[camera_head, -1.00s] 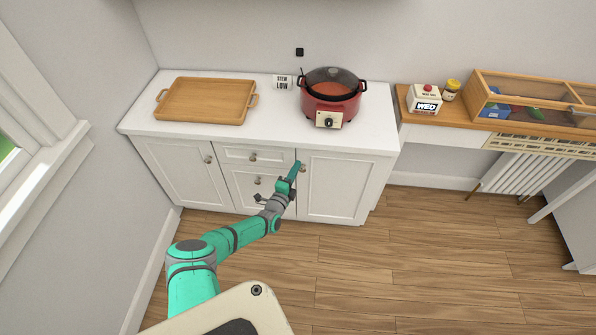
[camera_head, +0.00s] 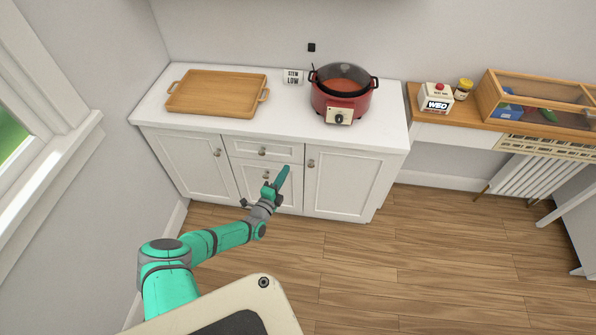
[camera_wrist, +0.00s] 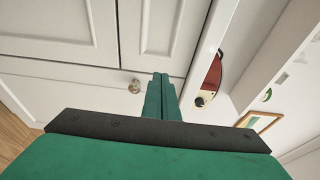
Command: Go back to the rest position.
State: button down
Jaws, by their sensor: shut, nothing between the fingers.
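My gripper (camera_head: 284,172) is shut and empty, held in front of the white cabinet (camera_head: 345,185), below the worktop edge. In the wrist view its two green fingers (camera_wrist: 161,78) lie together, pointing toward the cabinet doors. A round knob (camera_wrist: 134,87) shows to the left of the fingertips there. I cannot tell how far the fingertips are from the cabinet front.
On the worktop (camera_head: 220,128) are a wooden tray (camera_head: 215,94), a STEW LOW sign (camera_head: 293,77) and a red cooker (camera_head: 341,100) with a dark-rimmed lid. A side shelf holds a WED box (camera_head: 436,98), a jar (camera_head: 463,89) and a wooden case (camera_head: 540,92). The wooden floor (camera_head: 400,270) is clear.

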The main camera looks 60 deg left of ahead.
jog(key=shift+s+a, duration=0.2)
jog(key=shift+s, duration=0.4)
jog(key=shift+s+a, duration=0.2)
jog(key=shift+s, duration=0.35)
jog(key=shift+w+d, duration=0.1)
